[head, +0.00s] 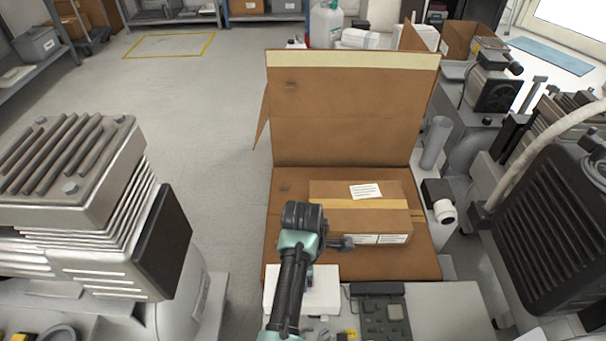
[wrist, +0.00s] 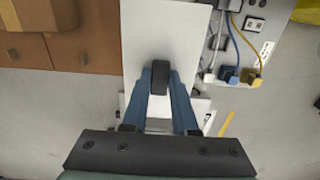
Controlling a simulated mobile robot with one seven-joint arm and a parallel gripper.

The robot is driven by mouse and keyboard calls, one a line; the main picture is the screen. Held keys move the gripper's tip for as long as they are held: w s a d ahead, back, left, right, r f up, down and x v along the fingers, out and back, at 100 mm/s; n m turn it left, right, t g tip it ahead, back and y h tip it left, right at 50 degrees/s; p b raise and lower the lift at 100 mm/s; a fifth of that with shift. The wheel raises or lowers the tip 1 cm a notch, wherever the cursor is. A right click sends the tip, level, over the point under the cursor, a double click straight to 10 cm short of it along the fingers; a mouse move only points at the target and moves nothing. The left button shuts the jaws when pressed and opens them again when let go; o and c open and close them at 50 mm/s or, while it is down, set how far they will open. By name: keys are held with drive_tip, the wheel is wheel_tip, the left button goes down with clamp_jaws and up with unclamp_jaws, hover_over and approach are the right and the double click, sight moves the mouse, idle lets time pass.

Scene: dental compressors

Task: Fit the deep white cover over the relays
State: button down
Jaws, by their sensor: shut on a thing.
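The deep white cover (head: 318,286) shows in the head view as a plain white box shape beside my forearm, partly hidden by it. In the wrist view its flat white top (wrist: 160,25) fills the upper middle. My gripper (wrist: 160,84) has its two blue fingers closed on a black grip (wrist: 160,75) that appears to belong to the cover. In the head view my fingers are hidden behind my arm. Blue and yellow plug-like parts with wires (wrist: 240,74) are right of the cover in the wrist view. I cannot tell whether these are the relays.
An open cardboard box (head: 350,110) stands behind my arm, with a taped carton (head: 360,205) in front of its raised flap. A green circuit board (head: 385,318) lies right of the cover. Compressors (head: 70,170) stand at left and right. Bare floor (head: 200,130) is behind left.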

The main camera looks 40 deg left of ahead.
drive_tip(key=shift+f+b, duration=1.75)
drive_tip(key=shift+b, duration=0.1)
drive_tip(key=shift+f, duration=0.6)
drive_tip(key=shift+d+p, duration=0.1)
drive_tip(key=shift+p, duration=0.4)
drive_tip(key=shift+f, duration=0.35)
drive_tip(key=shift+w+f+b, duration=0.1)
drive_tip(key=shift+f+b, duration=1.55)
drive_tip(key=shift+f, duration=0.65)
drive_tip(key=shift+f, duration=0.25)
drive_tip(key=shift+c, duration=1.4)
unclamp_jaws()
